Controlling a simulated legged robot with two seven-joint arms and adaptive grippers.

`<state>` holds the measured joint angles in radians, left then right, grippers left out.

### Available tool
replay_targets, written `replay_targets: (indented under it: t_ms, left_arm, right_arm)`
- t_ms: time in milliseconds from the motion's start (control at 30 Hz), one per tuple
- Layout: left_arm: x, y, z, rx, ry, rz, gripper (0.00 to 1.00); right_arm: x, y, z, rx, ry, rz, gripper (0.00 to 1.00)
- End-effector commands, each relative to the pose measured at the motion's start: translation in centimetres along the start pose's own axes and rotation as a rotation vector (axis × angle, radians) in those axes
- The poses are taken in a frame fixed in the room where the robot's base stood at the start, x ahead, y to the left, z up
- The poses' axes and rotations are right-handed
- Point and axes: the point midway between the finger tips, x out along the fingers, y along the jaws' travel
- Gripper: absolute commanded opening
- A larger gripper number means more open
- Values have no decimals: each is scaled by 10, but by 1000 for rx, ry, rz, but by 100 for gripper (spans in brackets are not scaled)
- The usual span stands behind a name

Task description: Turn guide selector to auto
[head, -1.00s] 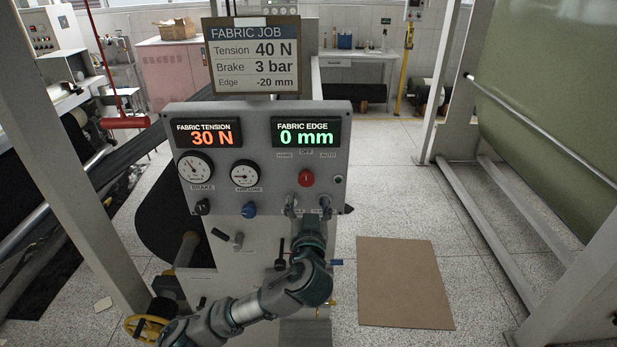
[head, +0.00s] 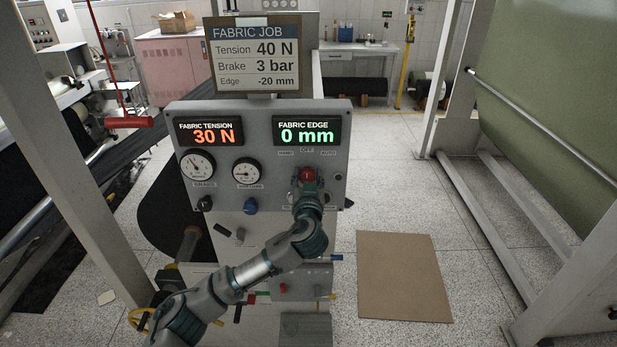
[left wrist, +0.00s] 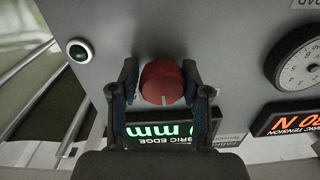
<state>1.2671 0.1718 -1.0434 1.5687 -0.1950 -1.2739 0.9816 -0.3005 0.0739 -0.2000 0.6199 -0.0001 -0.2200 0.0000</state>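The guide selector is a red round knob (head: 307,174) on the grey control panel (head: 340,110), under the HAND, OFF and AUTO labels (head: 306,152). In the left wrist view the knob (left wrist: 162,83) carries a white mark that points toward the FABRIC EDGE display, which matches the OFF side. My left gripper (head: 307,182) is at the knob. In the left wrist view its two fingers (left wrist: 159,72) stand open on either side of the knob, the right one very close to it. Whether they touch it I cannot tell. My right gripper is not in view.
The FABRIC EDGE display (head: 307,131) reads 0 mm and the FABRIC TENSION display (head: 209,131) 30 N. A job sign (head: 255,55) stands above the panel. Dials and a blue knob (head: 250,206) lie left of the selector. A green round button (left wrist: 79,51) is near the gripper.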

Motion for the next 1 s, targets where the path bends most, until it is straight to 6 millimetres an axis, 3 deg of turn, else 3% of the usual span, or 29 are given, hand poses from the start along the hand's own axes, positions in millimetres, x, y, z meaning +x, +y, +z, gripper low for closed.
replay_targets:
  t_ms: [33, 100, 567, 1000]
  left_arm:
    - [0, 2, 0, 0, 0, 6, 23]
    - [0, 2, 0, 0, 0, 6, 8]
    - [0, 3, 3, 83, -6, 7, 8]
    - [0, 2, 0, 444, -4, 8, 8]
  right_arm:
    - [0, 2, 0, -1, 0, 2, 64]
    - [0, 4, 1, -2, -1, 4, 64]
    - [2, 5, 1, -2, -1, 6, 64]
    - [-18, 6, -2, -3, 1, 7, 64]
